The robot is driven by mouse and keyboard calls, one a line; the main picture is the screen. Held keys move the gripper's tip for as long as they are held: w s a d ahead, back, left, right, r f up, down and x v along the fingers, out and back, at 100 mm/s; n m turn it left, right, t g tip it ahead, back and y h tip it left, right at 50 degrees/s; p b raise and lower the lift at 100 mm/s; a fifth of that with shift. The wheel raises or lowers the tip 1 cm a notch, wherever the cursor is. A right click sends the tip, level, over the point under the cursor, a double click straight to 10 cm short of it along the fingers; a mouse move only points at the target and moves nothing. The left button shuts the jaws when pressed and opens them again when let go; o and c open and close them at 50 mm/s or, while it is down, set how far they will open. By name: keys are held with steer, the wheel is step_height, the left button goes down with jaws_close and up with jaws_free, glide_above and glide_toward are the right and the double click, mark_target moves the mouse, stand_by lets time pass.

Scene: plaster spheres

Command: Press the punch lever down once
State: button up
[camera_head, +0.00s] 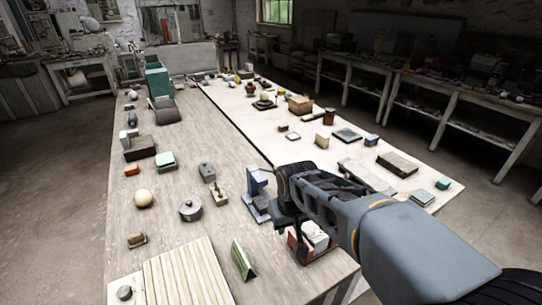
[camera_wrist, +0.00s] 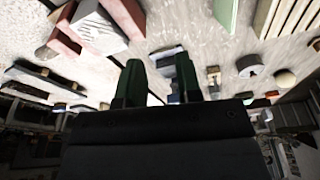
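A blue upright device with a flat base, which looks like the punch (camera_head: 257,196), stands on the near table in the head view. My gripper (camera_head: 284,200) is close to its right side in that view and hides part of it; I cannot tell whether they touch. In the wrist view the two dark fingers of my gripper (camera_wrist: 158,72) stand apart with nothing seen held between them. A blue-grey shape, likely the punch (camera_wrist: 167,55), shows just beyond the fingertips. The lever's position is not clear.
A red box with pale contents (camera_head: 316,238) sits just below my gripper. A grey round pot (camera_head: 190,210), a small yellow-based piece (camera_head: 220,196), a green wedge (camera_head: 243,260) and a slatted board (camera_head: 185,275) lie to the left. Bare tabletop (camera_head: 150,225) shows between them.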

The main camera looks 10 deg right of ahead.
steer(key=shift+n+g+h, duration=0.4)
steer(key=shift+n, duration=0.4)
steer(key=w+a+r+p, duration=0.1)
steer(key=w+r, duration=0.2)
steer(key=w, duration=0.3)
steer(key=w+r+p, duration=0.1)
steer(key=w+r, duration=0.3)
steer(key=w, duration=0.2)
steer(key=w+a+r+p, duration=0.1)
steer(key=w+r+p, duration=0.1)
steer(key=w, duration=0.4)
steer(key=shift+w+a+r, duration=0.35)
steer(key=shift+r, duration=0.3)
jaws_close()
step_height(320, 180, up, 7)
steer(key=w, duration=0.2)
steer(key=shift+w+d+r+n+h, duration=0.15)
steer(key=shift+w+n+h, duration=0.15)
steer(key=shift+h, duration=0.1)
